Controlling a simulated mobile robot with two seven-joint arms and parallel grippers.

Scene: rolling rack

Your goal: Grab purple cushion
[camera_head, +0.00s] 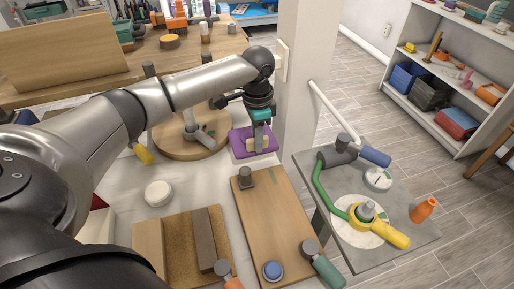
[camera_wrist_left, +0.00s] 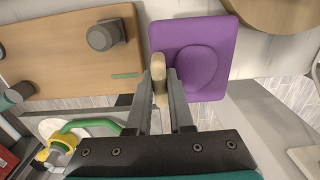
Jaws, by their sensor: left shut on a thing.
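The purple cushion (camera_head: 239,136) is a flat square pad beside the round wooden board, close to the white post. In the left wrist view the purple cushion (camera_wrist_left: 196,58) shows a rounded raised or sunken shape in its middle. My left gripper (camera_head: 260,144) is over the cushion's right part, pointing down. Its fingers (camera_wrist_left: 159,88) are shut on a small beige piece (camera_wrist_left: 158,72) at the cushion's edge. I cannot tell whether this beige piece is joined to the cushion. My right gripper is not in view.
The round wooden board (camera_head: 180,150) with a grey fitting is left of the cushion. A wooden board (camera_head: 270,215) with knobs lies in front. The white post (camera_head: 301,85) stands close behind the gripper. A grey side table (camera_head: 405,240) with a green-yellow tool is at right.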

